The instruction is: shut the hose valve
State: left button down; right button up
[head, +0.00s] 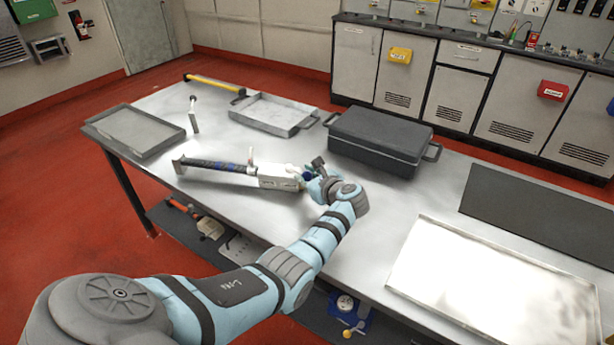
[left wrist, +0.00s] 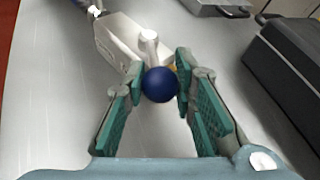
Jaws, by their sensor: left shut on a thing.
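A white fitting (head: 277,177) lies on the steel table, joined to a dark tube with blue marks (head: 215,165) that runs left to an upright end piece. The fitting also shows in the left wrist view (left wrist: 121,38), with a pale round-ended post (left wrist: 148,43) on it. A blue ball knob (left wrist: 160,86) sits at its near end. My left gripper (head: 309,177) is shut on this knob, its green finger pads touching both sides. I cannot tell whether the valve is open or shut. My right gripper is out of view.
A black case (head: 380,138) stands close behind the gripper. A shallow grey tray (head: 270,114), a flat framed tray (head: 135,131) and a small upright tool (head: 194,115) are farther back. A wide bright tray (head: 490,285) lies at right. The table front is mostly clear.

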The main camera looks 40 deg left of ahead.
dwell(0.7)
pick_arm(q)
jog(key=c, duration=1.3)
grip_release()
jog(key=v, duration=1.2)
